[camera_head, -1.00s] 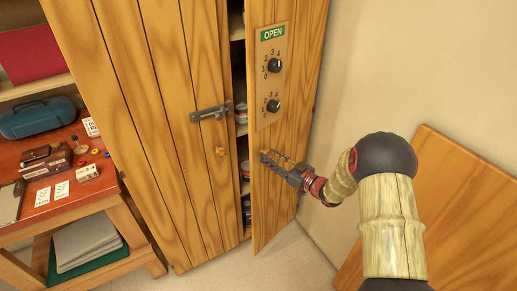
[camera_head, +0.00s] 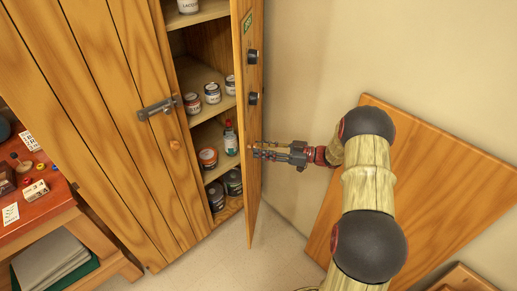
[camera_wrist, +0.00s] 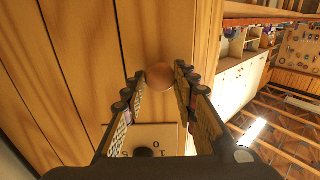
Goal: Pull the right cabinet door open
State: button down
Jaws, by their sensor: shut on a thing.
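The right cabinet door (camera_head: 249,190) is wooden, with black dials and a green sign on it. It stands well open, seen nearly edge-on in the head view. My gripper (camera_head: 257,149) is at the door's face, shut on its round wooden knob (camera_wrist: 159,76), which shows between the fingertips in the wrist view. In the head view the knob is hidden by the fingers. The left cabinet door (camera_head: 118,130) is closed, with a metal latch (camera_head: 158,109) and its own knob (camera_head: 174,145).
Open shelves (camera_head: 208,135) inside the cabinet hold several cans and a bottle (camera_head: 230,138). A red-topped table (camera_head: 40,205) with small items stands at the left. A wooden board (camera_head: 440,180) leans by the wall at the right. Floor shows below the door.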

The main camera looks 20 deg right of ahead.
jog(key=c, duration=1.4)
grip_release()
notch_tip(320, 180, up, 10)
